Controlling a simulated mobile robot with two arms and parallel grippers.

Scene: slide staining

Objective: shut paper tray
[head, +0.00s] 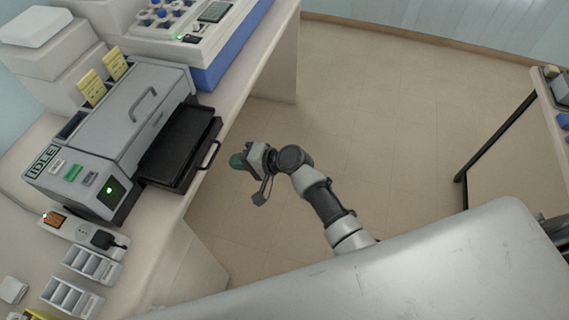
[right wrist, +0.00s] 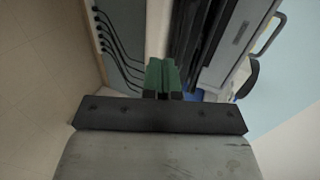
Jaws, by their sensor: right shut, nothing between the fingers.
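The paper tray (head: 181,146) is a black drawer with a handle. It sticks out of the front of the grey machine (head: 138,98) on the counter, pulled out over the counter's edge. My right gripper (head: 238,160) is just off the tray's handle, to its right in the head view, with a gap between them. Its green fingertips are shut and empty. The right wrist view shows the green fingers (right wrist: 162,76) together, with a dark tray-like shape (right wrist: 196,45) beyond them. My left gripper is not in view.
A blue and white device (head: 205,35) stands at the back of the counter. A power strip (head: 82,236) and white slotted racks (head: 93,265) lie at the front left. The floor (head: 370,110) right of the counter is open. Another table edge shows at far right.

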